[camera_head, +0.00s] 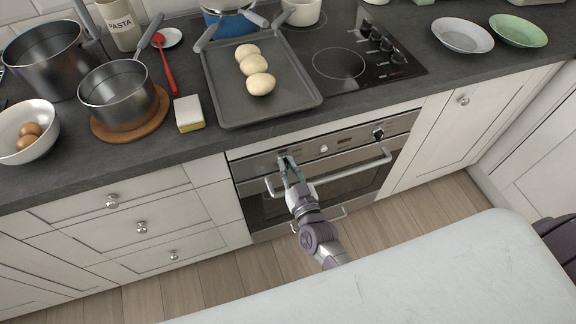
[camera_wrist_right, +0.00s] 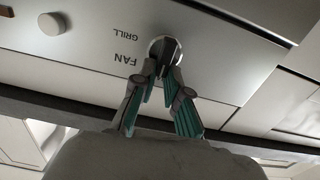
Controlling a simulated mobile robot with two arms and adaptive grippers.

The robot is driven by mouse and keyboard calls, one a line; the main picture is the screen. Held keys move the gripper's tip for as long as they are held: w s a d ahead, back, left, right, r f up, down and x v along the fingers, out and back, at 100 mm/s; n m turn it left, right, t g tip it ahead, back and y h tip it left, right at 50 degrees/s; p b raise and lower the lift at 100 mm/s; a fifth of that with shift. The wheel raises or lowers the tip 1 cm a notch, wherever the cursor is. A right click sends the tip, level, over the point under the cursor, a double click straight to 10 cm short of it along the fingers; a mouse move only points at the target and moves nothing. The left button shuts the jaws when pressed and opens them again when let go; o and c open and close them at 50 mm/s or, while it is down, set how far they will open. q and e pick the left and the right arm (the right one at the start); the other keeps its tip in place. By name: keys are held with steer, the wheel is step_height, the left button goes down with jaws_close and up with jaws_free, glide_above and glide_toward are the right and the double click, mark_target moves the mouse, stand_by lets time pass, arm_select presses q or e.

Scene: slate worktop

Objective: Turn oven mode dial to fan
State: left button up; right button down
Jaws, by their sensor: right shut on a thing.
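The oven (camera_head: 335,175) is built in under the worktop, with a steel control panel along its top. My right gripper (camera_head: 288,166) is at the left end of this panel. In the wrist view the right gripper (camera_wrist_right: 163,80) is shut on the mode dial (camera_wrist_right: 164,46), a round knob with a dark grip bar. The labels FAN and GRILL appear upside down beside the dial, to its left in that view. The fingers partly hide the dial, and I cannot tell which label it points to. My left gripper is in neither view.
A pale knob (camera_head: 323,149) and a black dial (camera_head: 378,134) sit further right on the panel. The oven handle (camera_head: 350,170) runs just below. A baking tray (camera_head: 225,98) with three dough balls lies on the worktop above. A pale surface (camera_head: 420,280) fills the foreground.

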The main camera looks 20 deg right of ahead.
steer(key=shift+m, duration=0.4)
steer(key=m, duration=0.3)
steer(key=d+m, duration=0.1)
steer(key=m, duration=0.4)
steer(key=shift+d+f+m+b, duration=0.15)
steer(key=shift+f+m+b, duration=0.15)
steer(key=shift+f+m, duration=0.1)
stand_by(0.5)
steer(key=c, duration=1.2)
jaws_free()
steer(key=shift+s, duration=0.1)
steer(key=s, duration=1.1)
steer(key=shift+s+d, duration=0.25)
steer(key=shift+s, duration=0.15)
